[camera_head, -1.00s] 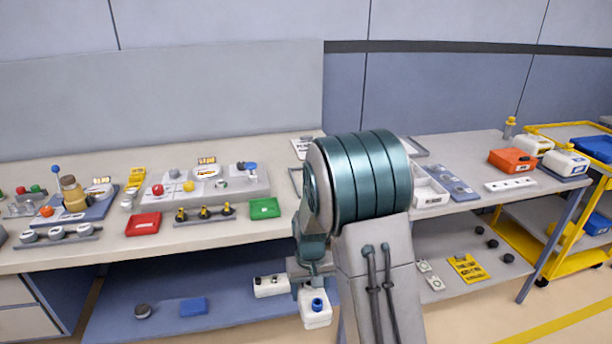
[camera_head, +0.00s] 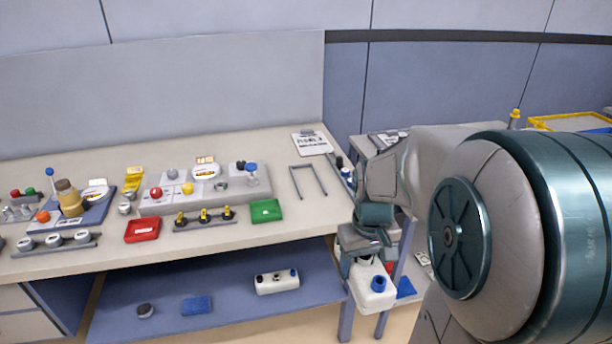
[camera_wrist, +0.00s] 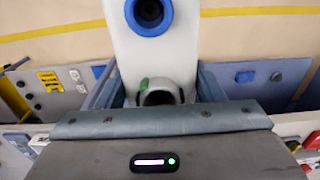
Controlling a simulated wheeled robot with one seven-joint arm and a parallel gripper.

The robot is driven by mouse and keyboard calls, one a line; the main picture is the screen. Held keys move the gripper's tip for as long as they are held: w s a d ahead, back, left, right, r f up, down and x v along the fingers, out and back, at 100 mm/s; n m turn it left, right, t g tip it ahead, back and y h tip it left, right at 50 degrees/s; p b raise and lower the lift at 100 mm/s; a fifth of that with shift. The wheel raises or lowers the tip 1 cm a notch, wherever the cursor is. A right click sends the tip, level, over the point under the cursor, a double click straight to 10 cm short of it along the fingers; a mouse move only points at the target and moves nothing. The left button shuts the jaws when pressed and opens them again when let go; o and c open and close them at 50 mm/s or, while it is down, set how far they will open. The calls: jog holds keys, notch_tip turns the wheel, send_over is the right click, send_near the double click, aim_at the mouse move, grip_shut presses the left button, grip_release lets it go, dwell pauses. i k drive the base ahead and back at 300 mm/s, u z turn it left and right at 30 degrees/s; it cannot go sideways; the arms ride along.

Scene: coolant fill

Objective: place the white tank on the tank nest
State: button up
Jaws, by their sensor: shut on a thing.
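A grey U-shaped frame (camera_head: 295,182) lies empty on the right end of the bench top and looks like the tank nest. The tank is apart from it, to its lower right.
A green tray (camera_head: 266,211) and a red tray (camera_head: 142,230) lie left of the frame. The lower shelf (camera_head: 230,305) holds another white container (camera_head: 277,282). My arm hides much of the right-hand table.

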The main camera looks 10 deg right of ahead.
aim_at(307, 181)
jog(key=i, duration=1.35)
